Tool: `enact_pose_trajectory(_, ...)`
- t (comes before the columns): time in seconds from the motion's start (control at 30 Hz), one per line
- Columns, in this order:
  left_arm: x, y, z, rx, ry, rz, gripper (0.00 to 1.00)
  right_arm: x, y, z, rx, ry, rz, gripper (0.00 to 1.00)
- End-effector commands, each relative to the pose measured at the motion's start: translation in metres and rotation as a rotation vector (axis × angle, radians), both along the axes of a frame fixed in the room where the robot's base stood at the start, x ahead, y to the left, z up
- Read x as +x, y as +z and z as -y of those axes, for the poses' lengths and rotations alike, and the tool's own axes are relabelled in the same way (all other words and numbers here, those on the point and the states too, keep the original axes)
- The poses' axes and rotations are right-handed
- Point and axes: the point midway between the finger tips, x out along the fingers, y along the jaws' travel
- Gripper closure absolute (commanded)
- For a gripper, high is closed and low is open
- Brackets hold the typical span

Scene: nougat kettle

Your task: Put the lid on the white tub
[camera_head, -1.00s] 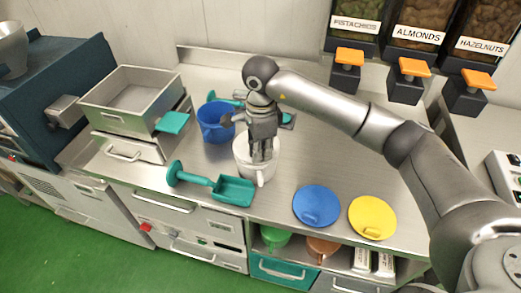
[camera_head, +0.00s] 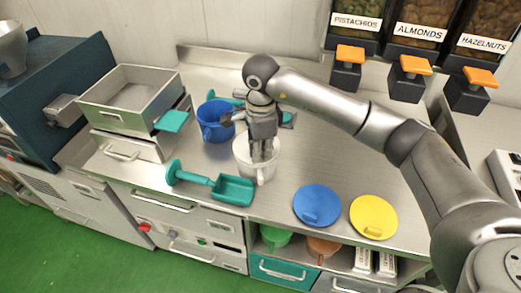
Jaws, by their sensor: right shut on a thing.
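The white tub (camera_head: 256,171) stands upright on the steel counter, its handle facing the front. My right gripper (camera_head: 262,157) points down at the top of the tub, with its fingers close together. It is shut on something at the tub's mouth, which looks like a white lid. The fingers hide much of this, and white on white makes it hard to tell lid from rim or how the lid sits. A blue lid (camera_head: 317,204) and a yellow lid (camera_head: 373,216) lie flat on the counter to the right. My left gripper is not in view.
A blue tub (camera_head: 214,123) stands close behind and left of the white tub. A teal scoop (camera_head: 232,190) lies in front of it. A steel tray box (camera_head: 130,95) is at the left. Nut dispensers (camera_head: 412,68) line the back right.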

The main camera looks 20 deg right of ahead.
Motion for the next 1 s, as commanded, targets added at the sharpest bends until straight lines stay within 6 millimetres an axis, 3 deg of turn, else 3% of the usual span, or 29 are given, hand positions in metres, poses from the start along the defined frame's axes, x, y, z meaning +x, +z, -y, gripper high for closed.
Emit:
enact_pose_trajectory(0.43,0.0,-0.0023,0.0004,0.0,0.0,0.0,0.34,0.0002,-0.0006,0.0001,0.0,0.0,0.001,1.0)
enact_pose_trajectory(0.47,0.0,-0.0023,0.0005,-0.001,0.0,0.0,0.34,0.0002,-0.0006,0.0001,0.0,0.0,0.001,0.89)
enact_pose_trajectory(0.63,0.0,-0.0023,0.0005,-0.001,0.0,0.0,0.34,0.0002,-0.0007,0.0001,0.0,0.0,0.001,0.67)
enact_pose_trajectory(0.87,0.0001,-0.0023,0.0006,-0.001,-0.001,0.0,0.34,0.0001,-0.0008,0.0,0.0,0.0,0.001,0.65)
enact_pose_trajectory(1.0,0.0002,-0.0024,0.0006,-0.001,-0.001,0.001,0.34,0.0001,-0.0009,0.0,0.0,0.0,0.0,0.48)
